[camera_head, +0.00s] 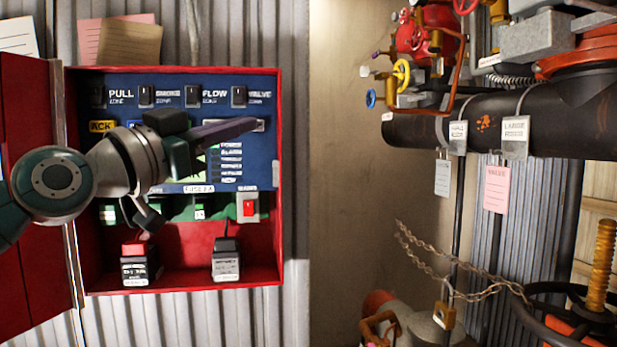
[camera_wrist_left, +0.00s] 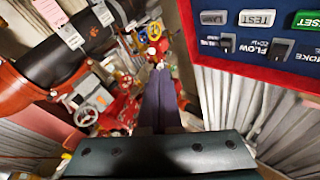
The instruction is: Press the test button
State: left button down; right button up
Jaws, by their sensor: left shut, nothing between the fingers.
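The grey TEST button (camera_wrist_left: 257,18) shows upside down at the top of the left wrist view, on the blue panel between a grey button and a green RESET button (camera_wrist_left: 306,20). I cannot tell how far the fingertips are from the panel. My right gripper is not in view.
The blue panel (camera_head: 262,178) sits in a red box (camera_head: 275,280) with its door (camera_head: 30,200) open at the left. Pipes (camera_head: 480,125) and valves are at the right.

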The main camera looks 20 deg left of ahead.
pick_arm(q)
jog(key=a+n+t+y+b, duration=0.2)
jog(key=a+t+y+b, duration=0.1)
jog(key=a+b, duration=0.2)
jog(key=shift+w+a, duration=0.2)
jog(key=shift+a, duration=0.55)
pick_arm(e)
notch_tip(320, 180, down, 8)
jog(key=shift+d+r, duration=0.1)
